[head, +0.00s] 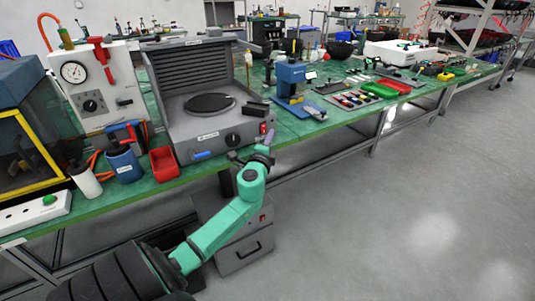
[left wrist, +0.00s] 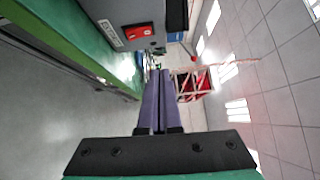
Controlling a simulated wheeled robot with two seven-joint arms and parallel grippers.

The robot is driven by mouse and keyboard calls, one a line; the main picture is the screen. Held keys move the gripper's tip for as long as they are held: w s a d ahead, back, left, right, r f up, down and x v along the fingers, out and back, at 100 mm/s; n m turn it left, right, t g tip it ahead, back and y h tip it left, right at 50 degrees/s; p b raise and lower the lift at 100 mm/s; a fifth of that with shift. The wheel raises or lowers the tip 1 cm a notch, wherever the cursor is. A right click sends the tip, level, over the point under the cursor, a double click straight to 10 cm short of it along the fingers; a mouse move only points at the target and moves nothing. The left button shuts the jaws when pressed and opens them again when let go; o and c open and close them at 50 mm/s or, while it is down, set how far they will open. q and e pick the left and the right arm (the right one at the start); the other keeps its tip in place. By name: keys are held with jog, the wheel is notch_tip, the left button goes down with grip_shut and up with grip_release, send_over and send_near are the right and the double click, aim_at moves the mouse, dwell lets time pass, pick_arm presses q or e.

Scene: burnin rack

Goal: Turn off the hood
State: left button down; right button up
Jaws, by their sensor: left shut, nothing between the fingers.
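The hood (head: 215,145) is a grey unit on the green bench, with a slatted back, a round dark plate, and a front panel with a blue display and a black knob (head: 232,139). A red rocker switch (head: 263,128) sits at the right end of its front panel. The switch also shows at the upper left in the left wrist view (left wrist: 138,31). My left gripper (head: 269,138) is shut and empty, just in front of and slightly below the switch. Its purple fingers (left wrist: 158,80) lie together in the left wrist view, apart from the switch. My right gripper is out of view.
A red bin (head: 164,163) and a blue cup (head: 124,165) stand left of the hood. A blue device (head: 290,80) stands to its right. A grey cabinet (head: 243,252) sits under the bench behind my arm. The floor at right is clear.

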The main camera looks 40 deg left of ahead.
pick_arm(q)
jog(key=v, duration=0.7)
jog(key=shift+s+a+r, duration=0.2)
jog(key=shift+s+a, duration=0.1)
jog(key=shift+s, duration=0.15)
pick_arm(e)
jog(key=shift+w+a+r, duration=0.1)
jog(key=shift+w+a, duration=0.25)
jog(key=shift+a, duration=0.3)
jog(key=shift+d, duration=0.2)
